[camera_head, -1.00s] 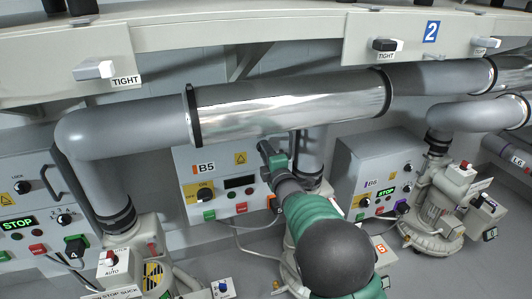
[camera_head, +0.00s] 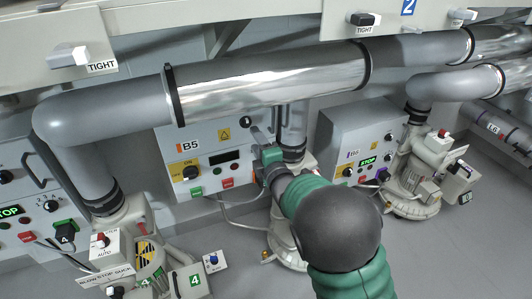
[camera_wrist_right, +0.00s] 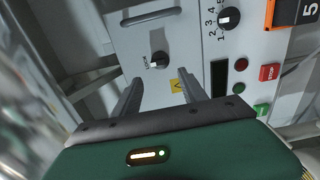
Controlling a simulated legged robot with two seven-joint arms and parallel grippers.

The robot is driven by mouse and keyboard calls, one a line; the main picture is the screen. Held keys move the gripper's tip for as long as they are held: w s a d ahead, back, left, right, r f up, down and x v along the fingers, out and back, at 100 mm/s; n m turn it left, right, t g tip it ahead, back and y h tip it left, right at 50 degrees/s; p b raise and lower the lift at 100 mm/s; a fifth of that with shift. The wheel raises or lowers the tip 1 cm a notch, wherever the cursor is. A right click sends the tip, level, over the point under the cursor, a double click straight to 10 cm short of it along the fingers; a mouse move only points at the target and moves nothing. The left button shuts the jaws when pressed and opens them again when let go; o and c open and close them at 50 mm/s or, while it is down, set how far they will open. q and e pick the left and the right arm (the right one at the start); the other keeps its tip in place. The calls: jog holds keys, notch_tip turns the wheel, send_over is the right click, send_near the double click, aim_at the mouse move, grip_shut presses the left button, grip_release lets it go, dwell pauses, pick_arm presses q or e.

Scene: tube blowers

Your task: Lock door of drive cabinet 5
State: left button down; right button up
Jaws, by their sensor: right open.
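Drive cabinet 5 is the white box marked B5 (camera_head: 188,145) under the large pipe. Its black lock knob (camera_head: 246,122) shows near the upper right of its door. In the right wrist view the same lock knob (camera_wrist_right: 158,61) has a white mark at its left end, beside small lettering. My right gripper (camera_head: 259,135) is just right of and below the knob in the head view. In the right wrist view its two fingers (camera_wrist_right: 160,84) are apart and empty, with the knob beyond the gap between the tips, not gripped. My left gripper is out of view.
A door handle (camera_wrist_right: 150,18), a numbered selector knob (camera_wrist_right: 228,18), a red stop button (camera_wrist_right: 269,72) and a green button (camera_wrist_right: 262,110) are on the same panel. The shiny pipe (camera_head: 270,78) runs close above. Cabinet B6 (camera_head: 345,140) stands to the right.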

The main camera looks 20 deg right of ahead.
jog(key=s+p, duration=0.1)
jog(key=s, duration=0.8)
jog(key=shift+p, duration=0.35)
jog(key=shift+d+f, duration=0.15)
jog(key=s+f+m+g+h, duration=0.1)
jog(key=s+f+m+g, duration=0.7)
jog(key=f+m, duration=0.25)
jog(key=s+a+f+m+g, duration=0.1)
jog(key=s+f+m+g, duration=0.25)
jog(key=s, duration=0.35)
jog(key=s+a+f+m+g, duration=0.1)
jog(key=s+f+m+g, duration=0.25)
jog(key=s, duration=0.45)
notch_tip(320, 180, up, 34)
jog(key=m+p, duration=0.1)
jog(key=p, duration=3.2)
jog(key=shift+s, duration=0.3)
